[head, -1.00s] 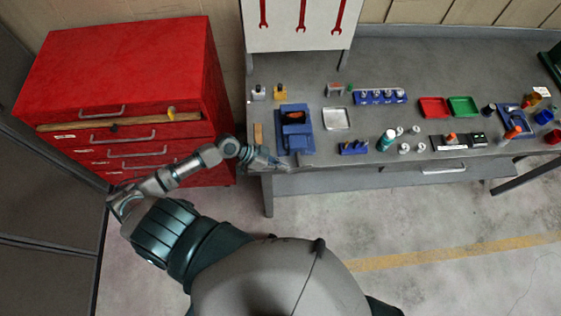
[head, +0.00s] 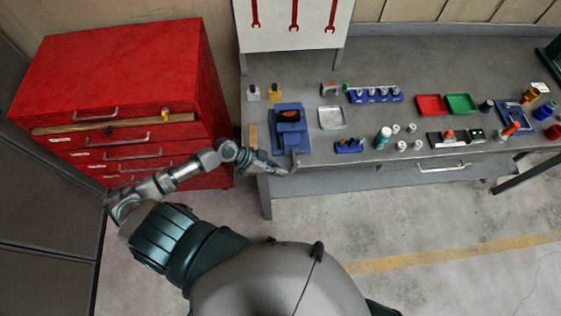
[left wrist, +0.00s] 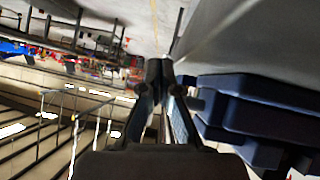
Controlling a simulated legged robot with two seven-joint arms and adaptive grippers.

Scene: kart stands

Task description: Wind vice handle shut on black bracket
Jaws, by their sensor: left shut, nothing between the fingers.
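The blue vice (head: 291,139) is mounted at the front left edge of the grey bench. A dark and orange piece (head: 289,115) shows at its jaws; I cannot tell the black bracket's outline there. The grey vice handle (head: 294,158) sticks out at the front of the vice, over the bench edge. My left gripper (head: 288,171) is shut and empty, just in front of the bench edge by the lower end of the handle; I cannot tell if they touch. In the left wrist view the closed fingers (left wrist: 160,75) point ahead, with the blue vice (left wrist: 260,105) at right. My right gripper is not in view.
A red drawer cabinet (head: 120,85) stands left of the bench, near my left arm. On the bench (head: 365,130) are a silver tray (head: 331,117), a blue holder (head: 376,95), red and green trays, and bottles. The floor in front is clear.

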